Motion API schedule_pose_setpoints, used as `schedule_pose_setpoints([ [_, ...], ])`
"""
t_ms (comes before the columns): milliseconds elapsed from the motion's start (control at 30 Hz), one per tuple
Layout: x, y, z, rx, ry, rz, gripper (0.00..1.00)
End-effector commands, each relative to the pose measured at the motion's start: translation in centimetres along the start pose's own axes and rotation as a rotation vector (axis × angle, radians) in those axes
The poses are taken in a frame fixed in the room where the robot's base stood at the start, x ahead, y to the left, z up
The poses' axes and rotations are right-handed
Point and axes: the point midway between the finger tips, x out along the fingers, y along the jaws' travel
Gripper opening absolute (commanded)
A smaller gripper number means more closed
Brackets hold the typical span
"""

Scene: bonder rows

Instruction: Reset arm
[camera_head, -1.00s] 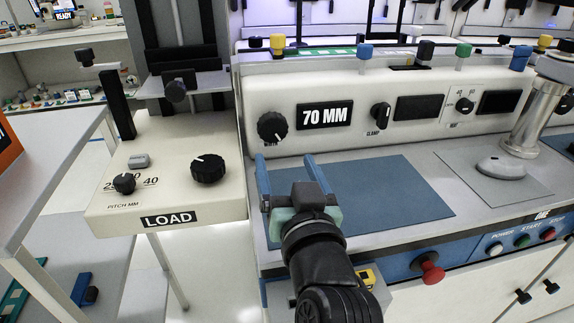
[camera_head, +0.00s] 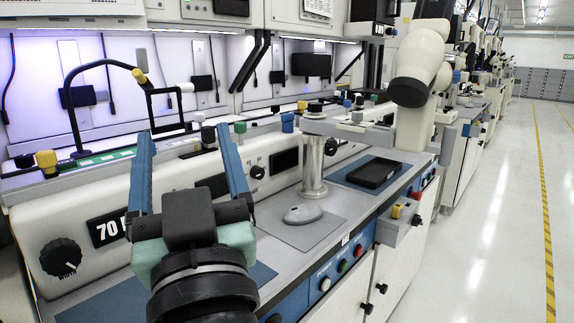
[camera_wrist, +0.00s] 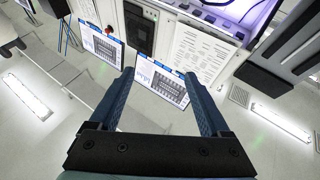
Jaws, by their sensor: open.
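My gripper (camera_head: 188,170) is in the lower left of the head view, raised in front of the bonder's sloped panel. Its two blue fingers point up and stand well apart, with nothing between them. In the wrist view my gripper (camera_wrist: 172,90) is also open and empty. Beyond its fingers are ceiling lights, screens and the upper part of a machine. No object is in its grasp.
The bonder panel (camera_head: 120,205) has a black knob (camera_head: 61,256) and a partly hidden display. A metal post (camera_head: 314,168) and a grey puck (camera_head: 303,214) stand on the bench. More machines line the row. The aisle floor (camera_head: 500,220) at right is clear.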

Motion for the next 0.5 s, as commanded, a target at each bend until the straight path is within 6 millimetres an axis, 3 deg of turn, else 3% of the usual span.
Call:
schedule_pose_setpoints([
  [33,-0.6,2.0,-3.7,-0.042,0.088,0.069,0.81],
  [200,-4.9,7.7,-14.7,-0.167,0.366,0.302,0.81],
  [233,-4.5,7.9,-16.5,-0.171,0.378,0.314,0.81],
  [300,-2.7,7.9,-18.8,-0.165,0.36,0.304,0.81],
  [500,0.0,8.2,-24.1,-0.165,0.356,0.302,0.81],
])
